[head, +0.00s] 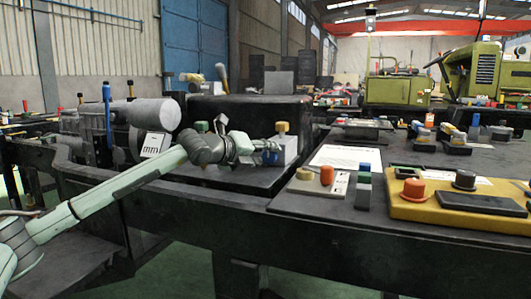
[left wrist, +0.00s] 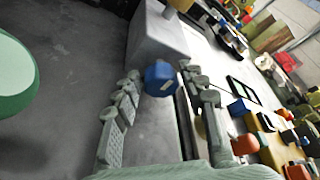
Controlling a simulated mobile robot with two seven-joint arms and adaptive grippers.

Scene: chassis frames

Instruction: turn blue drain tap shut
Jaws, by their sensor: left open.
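The blue drain tap (left wrist: 160,78) shows as a faceted blue knob with a small pale mark, on the lower end of a pale grey block (left wrist: 160,38). In the head view the tap (head: 270,157) is a small blue patch at the front of the block (head: 288,150), partly hidden by my gripper. My left gripper (left wrist: 159,72) is open, with one finger on each side of the tap. I cannot tell whether either finger touches it. In the head view my left gripper (head: 258,150) reaches the block from the left. My right gripper is not in view.
A yellow-brown knob (head: 282,127) tops the block. To the right are an orange knob (head: 326,174) on a pale panel and a yellow board (head: 455,205) with more knobs. A grey cylinder (head: 155,113) and an upright blue handle (head: 107,95) stand left of the block.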

